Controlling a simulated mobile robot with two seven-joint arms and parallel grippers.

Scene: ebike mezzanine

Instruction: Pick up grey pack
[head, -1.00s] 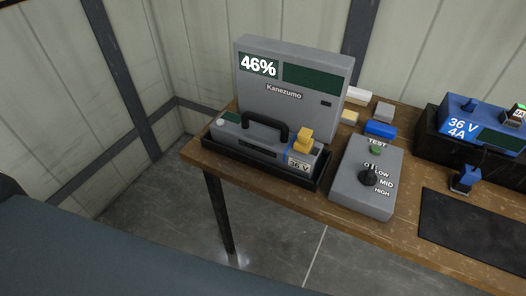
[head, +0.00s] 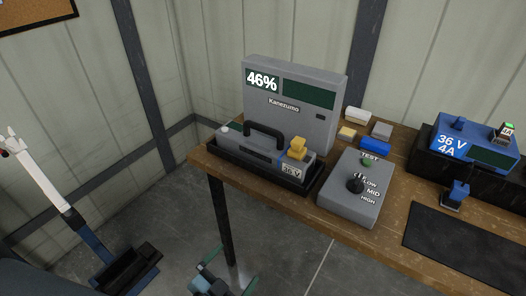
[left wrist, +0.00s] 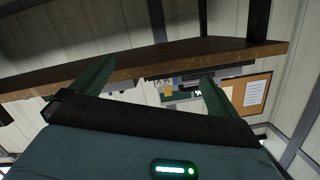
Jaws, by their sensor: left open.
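The grey pack (head: 240,147) has a black handle, a yellow connector piece and a 36 V label. It sits in a black tray (head: 255,170) at the left end of the wooden bench, in front of the grey Kanezumo display unit, which reads 46%. My left gripper (head: 225,281) shows at the bottom edge of the head view, partly cut off, low in front of the bench and apart from the pack. In the left wrist view its green fingers (left wrist: 154,90) are spread with nothing held, and the bench edge (left wrist: 150,65) crosses beyond them. My right gripper is not in view.
A grey test box (head: 345,205) with a dial stands right of the tray. Small blocks lie behind it. A blue 36 V 4A unit (head: 465,140) and a dark mat (head: 465,245) are further right. A white and blue upright thing (head: 45,180) stands at the left. Bench leg (head: 222,220) is below the pack.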

